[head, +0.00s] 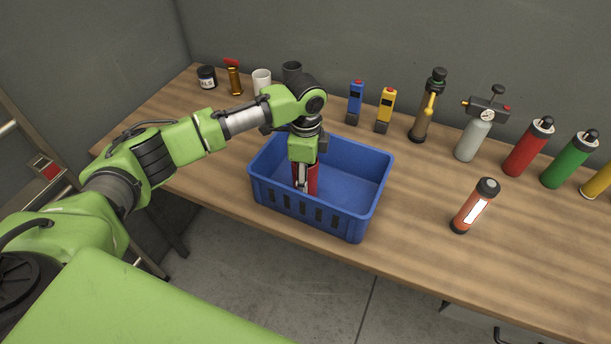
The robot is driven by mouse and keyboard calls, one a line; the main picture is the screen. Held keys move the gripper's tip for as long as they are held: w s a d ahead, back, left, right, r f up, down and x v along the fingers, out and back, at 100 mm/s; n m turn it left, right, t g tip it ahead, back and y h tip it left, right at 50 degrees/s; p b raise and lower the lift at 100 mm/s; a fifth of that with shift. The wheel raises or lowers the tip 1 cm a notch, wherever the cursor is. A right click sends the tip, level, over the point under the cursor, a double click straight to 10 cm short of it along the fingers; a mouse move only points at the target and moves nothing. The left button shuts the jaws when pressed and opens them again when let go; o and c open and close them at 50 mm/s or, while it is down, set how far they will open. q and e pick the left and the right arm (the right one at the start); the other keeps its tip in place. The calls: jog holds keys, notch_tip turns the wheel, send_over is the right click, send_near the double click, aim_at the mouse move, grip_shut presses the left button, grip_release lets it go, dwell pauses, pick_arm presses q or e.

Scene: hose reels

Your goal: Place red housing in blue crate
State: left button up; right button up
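The blue crate (362,207) stands on the wooden table near its front edge. My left gripper (304,187) points down into the left part of the crate. A red cylindrical housing (313,178) is between its fingers, upright, and the gripper looks shut on it. The gripper hides the housing's top, and the crate's front wall hides its lower end. I cannot tell whether the housing touches the crate floor. The rest of the crate looks empty. My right gripper is not in view.
A red cylinder (528,147), a green one (569,159) and a grey gauge bottle (473,137) stand right of the crate. An orange flashlight-like object (474,207) is nearer. Blue (355,102) and yellow (385,110) devices stand behind the crate. The front right tabletop is clear.

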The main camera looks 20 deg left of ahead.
pick_arm(q)
jog(key=o, duration=1.2)
jog(key=shift+f, duration=0.1)
jog(key=shift+o, duration=0.2)
notch_tip(320, 180, up, 12)
jog(key=b, duration=0.2)
jog(key=shift+s, duration=0.1)
